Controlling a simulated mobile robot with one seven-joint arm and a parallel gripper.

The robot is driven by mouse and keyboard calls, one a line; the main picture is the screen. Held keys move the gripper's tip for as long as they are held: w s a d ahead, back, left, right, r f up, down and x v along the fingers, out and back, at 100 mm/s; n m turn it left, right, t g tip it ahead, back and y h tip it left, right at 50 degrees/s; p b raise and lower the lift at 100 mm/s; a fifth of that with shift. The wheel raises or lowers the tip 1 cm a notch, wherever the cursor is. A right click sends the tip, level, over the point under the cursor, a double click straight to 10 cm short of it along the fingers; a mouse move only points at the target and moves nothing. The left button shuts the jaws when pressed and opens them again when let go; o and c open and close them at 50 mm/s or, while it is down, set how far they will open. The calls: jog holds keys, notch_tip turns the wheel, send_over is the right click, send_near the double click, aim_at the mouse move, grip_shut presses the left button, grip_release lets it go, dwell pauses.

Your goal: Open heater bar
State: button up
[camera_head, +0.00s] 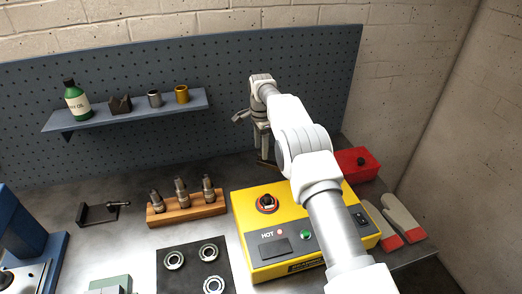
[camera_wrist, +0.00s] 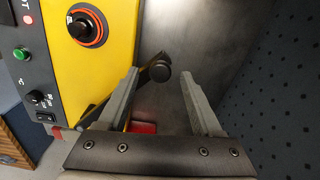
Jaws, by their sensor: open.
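The yellow induction heater (camera_head: 255,225) stands on the bench at the right, with a round black and orange post on top. Its bar appears in the wrist view as a dark arm (camera_wrist: 143,79) with a round black knob (camera_wrist: 160,73) at its end, reaching out past the yellow casing. In the head view the bar is mostly hidden behind my arm. My gripper (camera_wrist: 159,70) is open, with one finger on each side of the knob in the picture. I cannot tell whether the knob is at fingertip depth. Nothing is held.
A red box (camera_head: 357,163) and gloves (camera_head: 402,219) lie right of the heater. A wooden block (camera_head: 187,209) with several metal parts stands left. Bearing rings lie on a dark mat (camera_head: 177,287). The blue pegboard (camera_wrist: 277,100) rises close to my gripper.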

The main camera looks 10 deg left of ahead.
notch_tip(320, 180, up, 11)
jog(key=p, duration=0.3)
jog(key=shift+f, duration=0.1)
